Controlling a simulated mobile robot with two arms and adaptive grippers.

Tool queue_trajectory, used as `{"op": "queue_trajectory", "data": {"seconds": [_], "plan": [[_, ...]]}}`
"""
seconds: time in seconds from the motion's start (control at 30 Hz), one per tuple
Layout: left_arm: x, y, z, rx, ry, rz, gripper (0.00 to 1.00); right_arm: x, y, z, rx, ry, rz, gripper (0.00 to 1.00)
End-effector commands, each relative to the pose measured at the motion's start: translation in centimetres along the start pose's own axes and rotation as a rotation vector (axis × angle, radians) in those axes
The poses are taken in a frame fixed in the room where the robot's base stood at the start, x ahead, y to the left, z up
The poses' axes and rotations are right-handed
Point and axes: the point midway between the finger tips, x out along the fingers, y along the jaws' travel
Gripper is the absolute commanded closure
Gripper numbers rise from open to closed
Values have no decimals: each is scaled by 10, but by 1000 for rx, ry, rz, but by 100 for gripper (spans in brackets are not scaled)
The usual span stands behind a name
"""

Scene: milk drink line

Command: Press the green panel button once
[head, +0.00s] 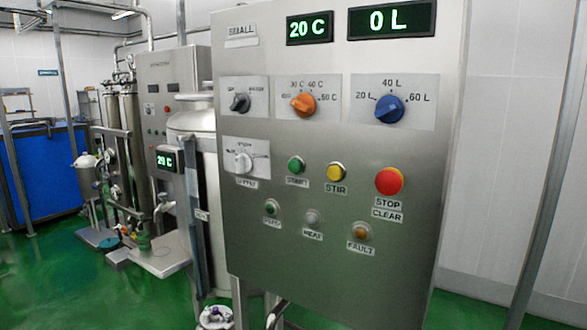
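A grey metal control panel (320,225) fills the middle of the head view. The green button (295,166), labelled START, sits on it left of the yellow STIR button (336,172) and the large red STOP CLEAR button (389,181). Below them is a row of small lamps, including a dark green one (271,208) at the left. Neither of my grippers shows in this view, and nothing covers the green button.
Above are a black knob (239,103), an orange knob (302,104), a blue knob (389,109) and a white knob (243,162). Displays read 20 C (310,27) and 0 L (391,19). A steel tank (193,122) stands left of the panel; green floor shows farther left.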

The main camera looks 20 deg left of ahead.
Motion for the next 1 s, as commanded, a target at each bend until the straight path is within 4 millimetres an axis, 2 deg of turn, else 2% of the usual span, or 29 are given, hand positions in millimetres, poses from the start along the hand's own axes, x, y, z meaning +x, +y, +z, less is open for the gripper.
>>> {"op": "queue_trajectory", "data": {"seconds": [0.03,0.2,0.23,1.0], "plan": [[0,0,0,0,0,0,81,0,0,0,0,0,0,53],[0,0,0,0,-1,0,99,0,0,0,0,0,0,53],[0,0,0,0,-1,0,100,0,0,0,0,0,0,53],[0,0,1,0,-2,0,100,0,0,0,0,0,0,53]]}}
